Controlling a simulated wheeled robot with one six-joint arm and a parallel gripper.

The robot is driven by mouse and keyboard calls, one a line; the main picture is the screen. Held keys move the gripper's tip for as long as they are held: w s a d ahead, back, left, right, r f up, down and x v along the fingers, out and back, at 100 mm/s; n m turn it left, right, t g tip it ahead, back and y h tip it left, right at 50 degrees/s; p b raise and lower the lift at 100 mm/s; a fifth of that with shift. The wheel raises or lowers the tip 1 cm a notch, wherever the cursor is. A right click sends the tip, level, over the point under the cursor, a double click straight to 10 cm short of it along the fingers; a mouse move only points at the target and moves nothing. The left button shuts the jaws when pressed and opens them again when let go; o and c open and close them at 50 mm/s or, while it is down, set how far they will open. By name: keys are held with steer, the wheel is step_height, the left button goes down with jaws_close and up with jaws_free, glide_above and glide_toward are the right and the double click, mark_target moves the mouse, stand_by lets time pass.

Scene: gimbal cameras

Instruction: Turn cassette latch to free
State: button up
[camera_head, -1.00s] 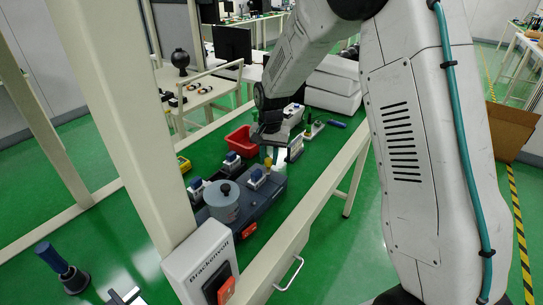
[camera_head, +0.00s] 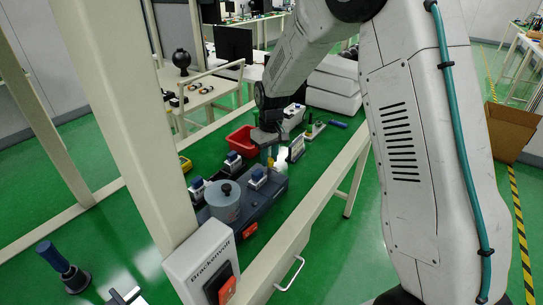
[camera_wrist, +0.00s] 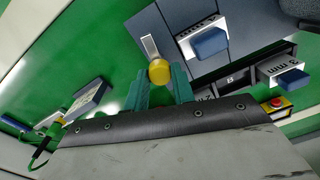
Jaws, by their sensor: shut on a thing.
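The dark grey-blue cassette (camera_head: 262,207) lies on the green bench top in the head view. Its latch shows in the wrist view as a round yellow knob (camera_wrist: 159,71) with a pale metal lever (camera_wrist: 150,46) beside it, at the cassette's edge. My gripper (camera_wrist: 160,80) has its teal fingers on both sides of the yellow knob and is shut on it. In the head view my gripper (camera_head: 270,152) points down at the cassette's far end, and the knob is mostly hidden there.
Blue-topped labelled blocks (camera_wrist: 208,42) sit on the cassette close to the gripper. A grey cylinder (camera_head: 222,202) stands at its near end. A red bin (camera_head: 240,140) is behind, and a small tilted display (camera_head: 296,149) stands to the right.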

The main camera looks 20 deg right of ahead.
mark_target(271, 159)
steer(key=shift+n, duration=0.7)
steer(key=o, duration=1)
steer(key=shift+d, duration=0.1)
steer(key=shift+r, duration=0.1)
step_height(271, 159, up, 8)
steer(key=shift+f, duration=0.15)
steer(key=shift+d, duration=0.1)
